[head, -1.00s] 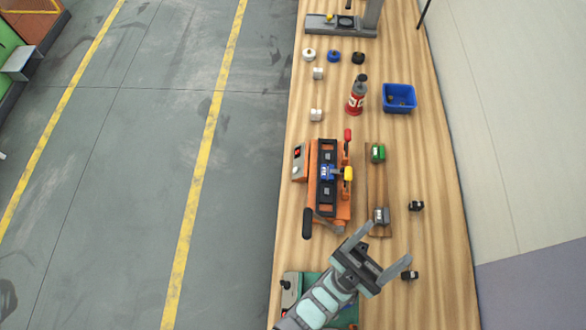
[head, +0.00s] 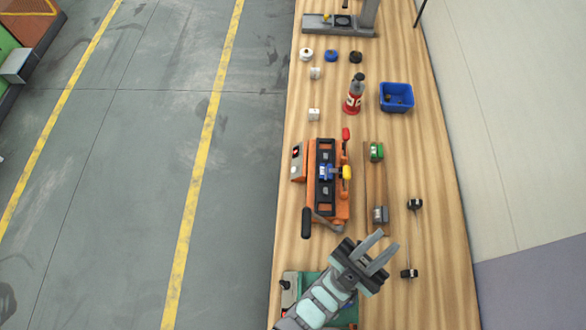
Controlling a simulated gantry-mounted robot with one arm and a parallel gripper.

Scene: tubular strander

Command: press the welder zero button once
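The orange welder (head: 341,205) lies on the wooden bench, with a blue part across its middle and red, yellow and black handles. A small grey control box (head: 297,161) stands at its left side. It has a small red display and a pale round button (head: 294,170); any label is too small to read. Nothing touches the button. My gripper (head: 385,243) is at the lower right of the welder, well apart from the box. Its two fingers are apart with a narrow gap and hold nothing.
A green machine (head: 309,281) sits under my arm. Right of the welder are a green-ended block (head: 376,151), a grey block (head: 380,215) and two black pieces. The bench's right strip is mostly clear.

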